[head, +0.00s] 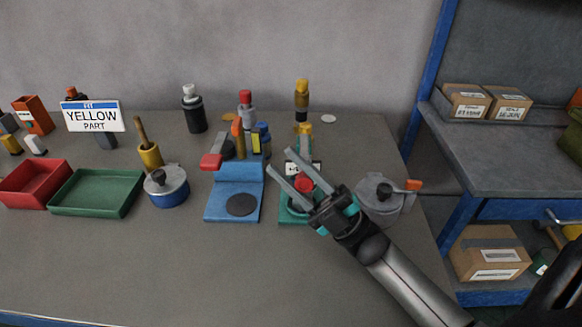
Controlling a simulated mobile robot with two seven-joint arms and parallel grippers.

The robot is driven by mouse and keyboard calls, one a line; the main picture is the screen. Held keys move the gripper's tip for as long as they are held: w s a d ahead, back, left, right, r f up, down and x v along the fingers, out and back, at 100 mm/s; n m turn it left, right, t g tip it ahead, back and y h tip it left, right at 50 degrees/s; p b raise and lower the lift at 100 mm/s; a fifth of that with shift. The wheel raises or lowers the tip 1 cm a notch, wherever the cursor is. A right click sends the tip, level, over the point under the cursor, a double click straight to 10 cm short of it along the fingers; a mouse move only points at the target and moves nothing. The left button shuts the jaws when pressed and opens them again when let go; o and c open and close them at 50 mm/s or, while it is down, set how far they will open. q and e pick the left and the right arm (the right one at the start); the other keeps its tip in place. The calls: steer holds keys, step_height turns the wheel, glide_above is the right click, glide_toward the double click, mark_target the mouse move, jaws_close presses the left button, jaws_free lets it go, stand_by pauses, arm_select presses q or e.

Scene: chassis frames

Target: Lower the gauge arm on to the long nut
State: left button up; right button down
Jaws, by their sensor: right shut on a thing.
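My right gripper (281,161) reaches in from the lower right over a green-based stand (286,216). Its two fingers straddle a red grip (304,184), which looks like part of the gauge arm, and are shut on it. The gripper covers much of the green stand. Beside it on the left is a blue stand (236,175) with a dark round pad (241,205) and a red piece (211,161) at its back. I cannot make out the long nut; it may be hidden by the gripper. My left gripper is out of view.
A lidded grey pot (372,194) stands right of the gripper, a blue lidded pot (167,187) to the left. Green (97,208) and red (62,178) trays lie farther left. Several bottles stand behind the stands. The table's front is clear.

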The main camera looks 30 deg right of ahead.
steer(key=c, duration=1)
jaws_free()
steer(key=shift+s+a+f, duration=0.1)
steer(key=shift+f, duration=0.05)
steer(key=o, duration=0.5)
steer(key=shift+c, duration=0.2)
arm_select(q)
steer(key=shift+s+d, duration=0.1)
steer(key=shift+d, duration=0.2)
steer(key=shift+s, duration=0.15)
arm_select(e)
steer(key=shift+r, duration=0.2)
arm_select(q)
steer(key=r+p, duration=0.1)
steer(key=p, duration=0.1)
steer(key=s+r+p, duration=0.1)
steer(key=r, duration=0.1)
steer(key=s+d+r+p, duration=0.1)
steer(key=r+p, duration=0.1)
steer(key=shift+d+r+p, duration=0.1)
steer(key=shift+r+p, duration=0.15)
steer(key=shift+p, duration=0.1)
arm_select(e)
step_height(320, 180, up, 20)
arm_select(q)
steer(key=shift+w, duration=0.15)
arm_select(e)
steer(key=shift+f, duration=0.15)
